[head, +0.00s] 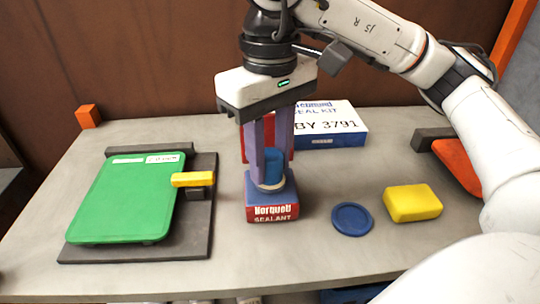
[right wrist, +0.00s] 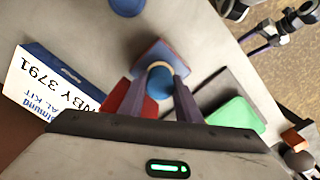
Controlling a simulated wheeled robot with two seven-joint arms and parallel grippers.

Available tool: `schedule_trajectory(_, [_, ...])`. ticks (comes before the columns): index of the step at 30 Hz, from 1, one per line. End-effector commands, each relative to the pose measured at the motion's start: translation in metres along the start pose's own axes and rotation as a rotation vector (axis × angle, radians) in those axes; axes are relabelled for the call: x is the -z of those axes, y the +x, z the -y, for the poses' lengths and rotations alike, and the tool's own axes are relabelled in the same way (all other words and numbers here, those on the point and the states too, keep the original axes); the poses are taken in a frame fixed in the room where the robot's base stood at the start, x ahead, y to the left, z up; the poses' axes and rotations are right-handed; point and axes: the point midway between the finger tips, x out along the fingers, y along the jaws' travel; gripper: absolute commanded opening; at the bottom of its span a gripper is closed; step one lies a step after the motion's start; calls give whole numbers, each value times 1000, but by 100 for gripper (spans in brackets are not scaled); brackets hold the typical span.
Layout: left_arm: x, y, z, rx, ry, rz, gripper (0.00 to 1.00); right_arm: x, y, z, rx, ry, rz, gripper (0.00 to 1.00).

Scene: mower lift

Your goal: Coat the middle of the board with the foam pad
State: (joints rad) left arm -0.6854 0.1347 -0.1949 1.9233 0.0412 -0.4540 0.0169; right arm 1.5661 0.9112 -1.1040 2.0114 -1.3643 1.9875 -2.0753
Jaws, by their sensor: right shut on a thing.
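The board (head: 128,197) is green and lies flat on a dark base plate at the left, with two white labels at its far edge. My right gripper (head: 269,178) is shut on the foam pad (head: 273,165), which has a blue grip and a pale round underside. The pad is upright at the top of the red and blue sealant tin (head: 272,212); whether it touches the sealant is hidden. The right wrist view also shows the pad (right wrist: 159,78) between the fingers. My left gripper (right wrist: 266,40) seems to show small at that view's upper right, its opening unclear.
A yellow clamp bar (head: 192,179) reaches over the board's right edge. A blue disc (head: 352,219) and a yellow block (head: 412,203) lie right of the tin. A seal kit box (head: 330,125) stands behind. An orange block (head: 88,116) sits at the back left.

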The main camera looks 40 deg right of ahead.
Motion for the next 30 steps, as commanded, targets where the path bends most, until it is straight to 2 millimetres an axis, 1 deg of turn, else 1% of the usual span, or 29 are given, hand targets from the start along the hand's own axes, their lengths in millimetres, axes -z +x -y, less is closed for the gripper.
schedule_trajectory(1, [8, -5, -2, -3, 0, -6, 75, -1, -5, 1, -1, -2, 6, 12])
schedule_trajectory(3, [13, -8, -3, -4, -2, -13, 75, -1, -12, 1, 0, -2, 5, 12])
schedule_trajectory(6, [18, -12, -4, -4, -4, -17, 75, 0, -20, 1, 0, -2, 4, 12])
schedule_trajectory(12, [20, -21, -2, 0, -8, -3, 75, 0, -38, 0, 0, -1, 2, 12])
schedule_trajectory(22, [38, -39, -1, 5, -10, -6, 75, 0, -65, 0, 0, 0, 1, 12])
schedule_trajectory(25, [41, -43, -1, 5, -10, -6, 75, 0, -70, 0, 0, 0, 1, 12])
schedule_trajectory(30, [40, -42, -1, 5, -10, -6, 75, 0, -70, 0, 0, 0, 2, 12])
